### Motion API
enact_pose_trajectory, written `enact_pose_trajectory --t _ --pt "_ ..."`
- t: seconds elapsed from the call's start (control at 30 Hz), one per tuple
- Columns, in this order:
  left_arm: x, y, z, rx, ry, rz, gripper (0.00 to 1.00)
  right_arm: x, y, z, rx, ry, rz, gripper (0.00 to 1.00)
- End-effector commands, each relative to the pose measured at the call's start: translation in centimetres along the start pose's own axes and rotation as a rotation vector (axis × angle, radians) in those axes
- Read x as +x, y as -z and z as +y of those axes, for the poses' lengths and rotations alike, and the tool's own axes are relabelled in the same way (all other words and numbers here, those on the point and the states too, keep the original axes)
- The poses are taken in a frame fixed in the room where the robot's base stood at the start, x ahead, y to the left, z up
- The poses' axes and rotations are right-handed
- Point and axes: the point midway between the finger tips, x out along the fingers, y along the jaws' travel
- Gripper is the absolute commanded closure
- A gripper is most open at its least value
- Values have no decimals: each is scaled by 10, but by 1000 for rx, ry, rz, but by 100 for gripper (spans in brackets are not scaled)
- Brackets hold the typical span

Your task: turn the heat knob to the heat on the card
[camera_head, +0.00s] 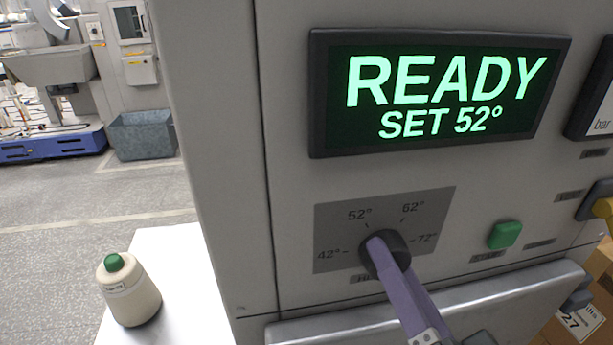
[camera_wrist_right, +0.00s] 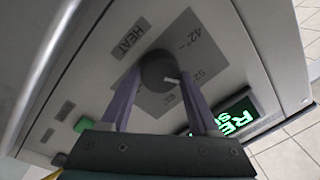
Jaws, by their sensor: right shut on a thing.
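The dark round heat knob (camera_head: 368,262) is on the grey machine front, on a darker plate (camera_head: 333,222) marked 42°, 52°, 62° and 72°. My right gripper (camera_head: 385,250) has its purple fingers shut on the knob and partly hides it in the head view. In the right wrist view the knob (camera_wrist_right: 158,68) sits between the fingertips of the right gripper (camera_wrist_right: 158,76), and its white pointer line faces about the 52° mark. The display (camera_head: 440,92) above reads READY, SET 52°. I see no heat card. My left gripper is out of view.
A green button (camera_head: 504,234) is right of the knob, with a yellow-handled control (camera_head: 603,207) farther right. A rounded metal ledge (camera_head: 500,290) runs below. A cream bobbin (camera_head: 132,295) with a green top stands on a white surface (camera_head: 180,262) at left.

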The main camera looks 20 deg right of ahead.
Motion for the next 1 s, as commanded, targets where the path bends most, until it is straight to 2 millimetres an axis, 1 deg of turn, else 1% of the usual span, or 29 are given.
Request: enact_pose_trajectory --t 0.47,0.5,0.73,1.0 --pt "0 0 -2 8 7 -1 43 0 0 0 -14 0 -2 94" --pt "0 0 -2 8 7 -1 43 0 0 0 -14 0 -2 35" --pt "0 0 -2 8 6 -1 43 0 0 0 -13 0 -2 9" --pt "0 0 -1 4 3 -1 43 -1 0 0 -13 0 -2 8"
